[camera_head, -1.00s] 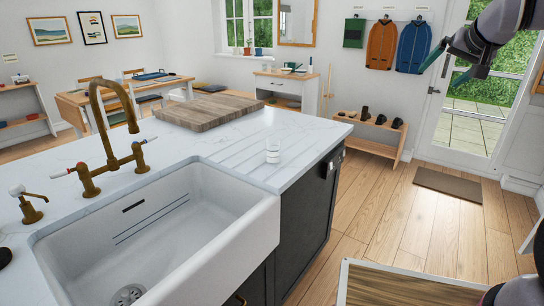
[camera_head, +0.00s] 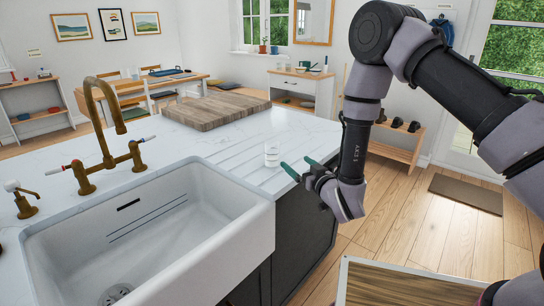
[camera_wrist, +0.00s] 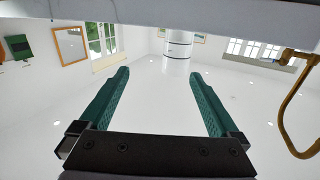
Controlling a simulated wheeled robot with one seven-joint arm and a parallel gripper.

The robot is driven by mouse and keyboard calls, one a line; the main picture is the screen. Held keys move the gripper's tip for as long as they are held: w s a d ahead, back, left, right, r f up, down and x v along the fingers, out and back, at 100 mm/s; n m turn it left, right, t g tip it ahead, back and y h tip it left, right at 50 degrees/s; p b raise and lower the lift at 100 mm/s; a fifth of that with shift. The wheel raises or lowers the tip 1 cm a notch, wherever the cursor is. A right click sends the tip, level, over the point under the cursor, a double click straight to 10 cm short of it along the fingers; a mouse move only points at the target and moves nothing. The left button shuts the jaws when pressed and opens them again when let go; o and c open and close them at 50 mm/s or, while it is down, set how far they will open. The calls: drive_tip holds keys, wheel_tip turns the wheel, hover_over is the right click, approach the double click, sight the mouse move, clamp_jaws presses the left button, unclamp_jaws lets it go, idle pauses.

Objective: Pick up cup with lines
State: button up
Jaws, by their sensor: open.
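The cup with lines (camera_head: 272,154) is a small white cup with thin dark lines. It stands upright on the white counter, on the grooved drainer right of the sink. It also shows in the wrist view (camera_wrist: 177,45), upper middle, ahead of and between the fingertips. My gripper (camera_head: 300,168) is close to the cup on its right side, near the counter's right edge, with green fingers pointing left. In the wrist view the two green fingers (camera_wrist: 160,74) are spread wide with nothing between them. The cup appears apart from the fingers.
The white sink (camera_head: 150,235) lies left of the gripper, with a brass tap (camera_head: 105,130) behind it. A wooden board (camera_head: 215,111) lies on the counter behind the cup. The counter (camera_head: 230,150) is clear around the cup. A shoe rack (camera_head: 398,150) stands by the door.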

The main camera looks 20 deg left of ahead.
sight(275, 158)
drive_tip(key=shift+n+g+y, duration=0.3)
drive_tip(key=shift+n+y, duration=0.1)
drive_tip(key=shift+n, duration=0.1)
drive_tip(key=w+a, duration=0.1)
drive_tip(key=a, duration=0.2)
drive_tip(key=w+a+f, duration=0.1)
drive_tip(key=w+a, duration=0.1)
drive_tip(key=a, duration=0.1)
drive_tip(key=w+a, duration=0.1)
drive_tip(key=a, duration=0.2)
drive_tip(key=shift+w+a+f, duration=0.1)
drive_tip(key=shift+w+f, duration=0.25)
drive_tip(key=c, duration=1.5)
